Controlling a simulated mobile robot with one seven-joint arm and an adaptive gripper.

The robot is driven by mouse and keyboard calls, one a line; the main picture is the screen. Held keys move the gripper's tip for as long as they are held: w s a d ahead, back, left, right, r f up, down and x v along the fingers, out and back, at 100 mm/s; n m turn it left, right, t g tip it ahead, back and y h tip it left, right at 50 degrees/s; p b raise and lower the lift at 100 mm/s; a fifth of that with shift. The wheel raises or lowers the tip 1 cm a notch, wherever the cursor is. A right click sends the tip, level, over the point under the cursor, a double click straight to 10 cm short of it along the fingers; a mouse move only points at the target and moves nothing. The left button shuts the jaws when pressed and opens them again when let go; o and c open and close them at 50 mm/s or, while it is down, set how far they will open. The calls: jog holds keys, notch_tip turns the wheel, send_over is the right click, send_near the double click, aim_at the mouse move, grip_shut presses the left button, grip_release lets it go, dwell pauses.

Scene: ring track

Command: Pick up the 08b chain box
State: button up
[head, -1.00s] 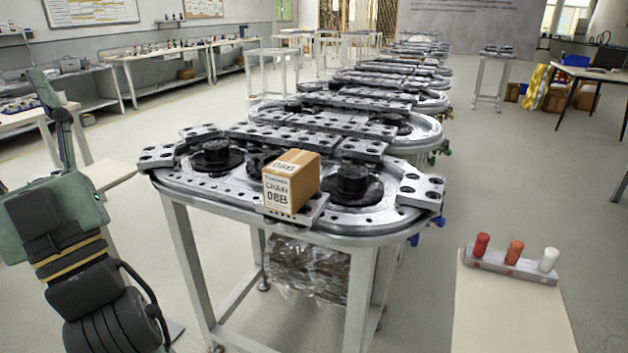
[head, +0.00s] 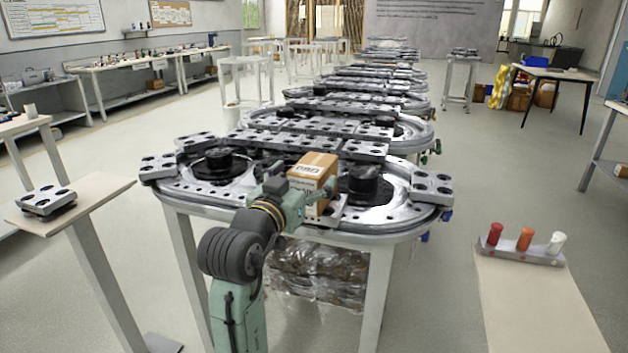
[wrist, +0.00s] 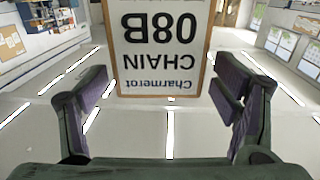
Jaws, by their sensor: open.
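The 08b chain box (head: 317,172) is a brown carton with a white label, standing on the near end of the ring track (head: 400,215). In the wrist view its label (wrist: 165,50) shows upside down, reading "Charmerot CHAIN 08B". My gripper (head: 290,200) is at the box's near left side in the head view, partly covering its front. In the wrist view my gripper (wrist: 165,100) is open, one finger to each side of the box's label end, with gaps to both fingers. The fingertips reach about level with the label's near edge.
Black round hubs (head: 365,184) and grey metal blocks (head: 432,187) surround the box on the track. A side stand (head: 75,210) holds a metal block at left. A board with red, orange and white pegs (head: 525,242) is at right.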

aim_at(314, 163)
jog(key=w, duration=0.1)
jog(key=w+d+p, duration=0.1)
jog(key=w+d+r+p, duration=0.1)
jog(key=w, duration=0.1)
jog(key=shift+w, duration=0.4)
jog(key=c, duration=1.7)
jog(key=shift+c, duration=0.7)
jog(key=shift+r, duration=0.15)
